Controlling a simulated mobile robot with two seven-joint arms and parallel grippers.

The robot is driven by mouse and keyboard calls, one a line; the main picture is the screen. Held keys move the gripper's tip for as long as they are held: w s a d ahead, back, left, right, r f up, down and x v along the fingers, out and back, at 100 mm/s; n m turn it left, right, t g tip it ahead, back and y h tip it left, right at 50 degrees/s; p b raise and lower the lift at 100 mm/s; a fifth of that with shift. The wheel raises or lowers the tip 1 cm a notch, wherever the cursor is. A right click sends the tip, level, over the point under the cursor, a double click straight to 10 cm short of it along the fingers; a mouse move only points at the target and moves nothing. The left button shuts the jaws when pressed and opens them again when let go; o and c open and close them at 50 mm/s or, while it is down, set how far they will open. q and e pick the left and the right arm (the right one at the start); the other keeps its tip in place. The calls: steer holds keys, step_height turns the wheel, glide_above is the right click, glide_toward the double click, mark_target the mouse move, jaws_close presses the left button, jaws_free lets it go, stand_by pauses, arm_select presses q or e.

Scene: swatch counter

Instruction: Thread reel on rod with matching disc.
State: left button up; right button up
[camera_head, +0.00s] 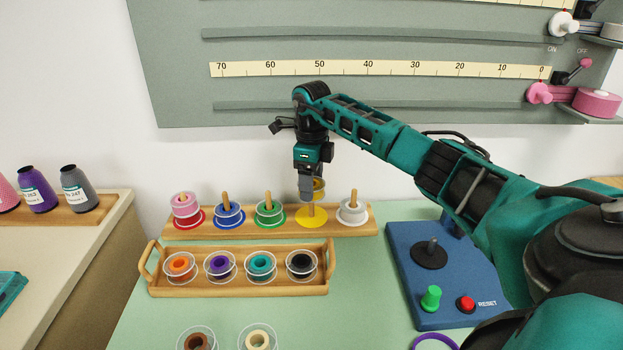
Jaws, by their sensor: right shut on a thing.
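My right gripper (312,196) points down and is shut on a yellow reel (320,185), partly hidden by the fingers. The reel is at or just above the top of the rod (311,211) on the yellow disc (302,219); I cannot tell whether the rod tip is inside it. The wooden rod stand (235,232) also bears a pink reel (184,207) over a red disc, a blue reel (229,215) on a blue disc, a green reel (270,213) on a green disc, and a white reel (353,212). My left gripper is not in view.
A wooden tray (240,289) in front holds orange, purple, teal and black reels. Brown (198,340) and cream (258,339) reels stand nearer. A blue device (440,300) with a spindle and buttons is at the right. A grey ruled panel (180,50) hangs behind.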

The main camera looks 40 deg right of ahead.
steer(key=shift+f, duration=0.1)
steer(key=o, duration=1.1)
step_height(320, 180, up, 5)
steer(key=p, duration=0.4)
steer(key=shift+r+p, duration=0.55)
steer(key=shift+r, duration=0.5)
